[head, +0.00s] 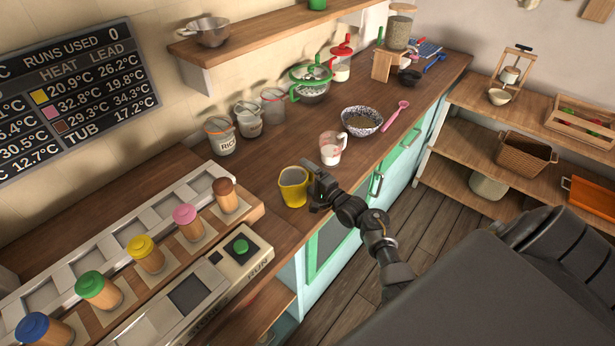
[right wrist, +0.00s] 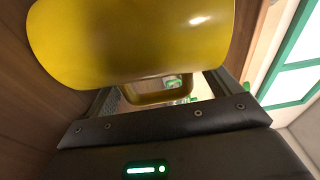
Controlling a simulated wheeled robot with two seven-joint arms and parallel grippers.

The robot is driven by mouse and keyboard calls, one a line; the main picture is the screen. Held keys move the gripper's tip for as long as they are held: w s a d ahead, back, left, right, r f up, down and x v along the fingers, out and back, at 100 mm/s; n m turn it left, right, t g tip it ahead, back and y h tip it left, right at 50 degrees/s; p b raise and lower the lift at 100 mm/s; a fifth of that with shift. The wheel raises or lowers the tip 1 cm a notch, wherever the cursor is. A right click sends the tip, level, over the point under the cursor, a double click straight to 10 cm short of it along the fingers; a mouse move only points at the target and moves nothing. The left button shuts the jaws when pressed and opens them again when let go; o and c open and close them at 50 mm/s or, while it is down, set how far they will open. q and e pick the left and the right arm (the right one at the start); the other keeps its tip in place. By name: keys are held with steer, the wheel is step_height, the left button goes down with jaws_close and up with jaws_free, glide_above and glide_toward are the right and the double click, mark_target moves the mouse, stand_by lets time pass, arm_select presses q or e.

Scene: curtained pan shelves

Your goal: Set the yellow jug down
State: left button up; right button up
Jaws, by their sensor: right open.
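The yellow jug (head: 294,187) stands upright on the wooden counter (head: 258,186), near its front edge. My right gripper (head: 314,183) is at the jug's right side, beside its handle. In the right wrist view the jug's yellow body (right wrist: 130,40) fills the top, and its handle (right wrist: 158,95) lies between the two spread fingers. The gripper is open; whether a finger touches the handle I cannot tell. My left gripper is not in view.
A measuring cup (head: 332,148) with white contents stands just behind the jug, with a speckled bowl (head: 362,121) beyond. Lidded jars (head: 221,136) line the wall. A panel with a green button (head: 241,246) lies to the left front. Some bare counter lies left of the jug.

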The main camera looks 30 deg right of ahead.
steer(key=shift+s+a+f, duration=0.1)
steer(key=shift+s+f, duration=0.1)
steer(key=shift+f, duration=0.25)
steer(key=shift+s, duration=0.25)
steer(key=s, duration=0.3)
steer(key=s+d+b, duration=0.1)
steer(key=s, duration=0.2)
steer(key=s+b, duration=0.1)
steer(key=s, duration=0.1)
steer(key=shift+s+d, duration=0.35)
steer(key=shift+s, duration=0.05)
steer(key=shift+s+d+r, duration=0.1)
steer(key=shift+s+r, duration=0.1)
steer(key=shift+s, duration=0.4)
steer(key=shift+d, duration=0.1)
steer(key=c, duration=0.9)
steer(key=shift+w+r, duration=0.1)
steer(key=shift+r, duration=0.1)
jaws_close()
